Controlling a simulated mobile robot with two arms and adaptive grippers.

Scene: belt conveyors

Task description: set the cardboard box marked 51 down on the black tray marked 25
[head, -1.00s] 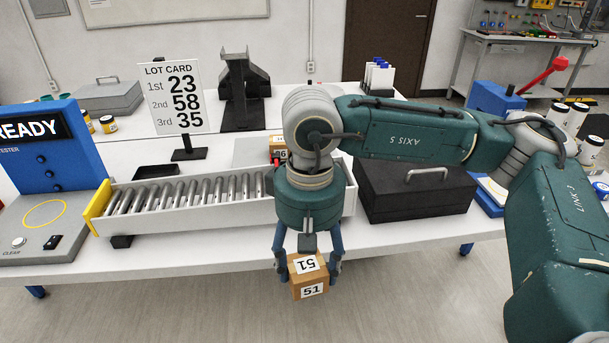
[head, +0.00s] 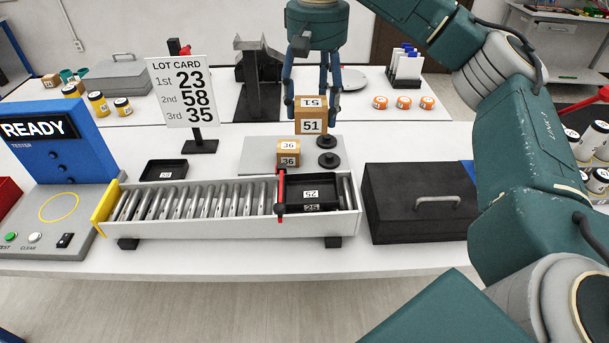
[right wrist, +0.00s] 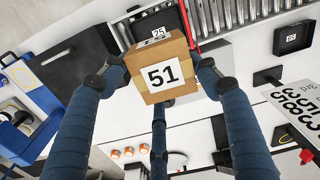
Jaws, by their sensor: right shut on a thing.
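The cardboard box marked 51 (head: 300,117) is held in my right gripper (head: 313,108), whose fingers close on its sides. It hangs upright, in front of the lot card's right side and behind the conveyor in the head view. The right wrist view shows the box (right wrist: 147,88) between the fingers (right wrist: 158,74). The black tray marked 25 (head: 315,181) sits empty on the right end of the roller conveyor, nearer the table's front edge than the box. It also shows beyond the box in the right wrist view (right wrist: 172,18). My left gripper is not in view.
A red bar (head: 281,190) stands at the tray's left side. A black case (head: 400,215) stands right; another small black tray (head: 152,165) lies behind left.

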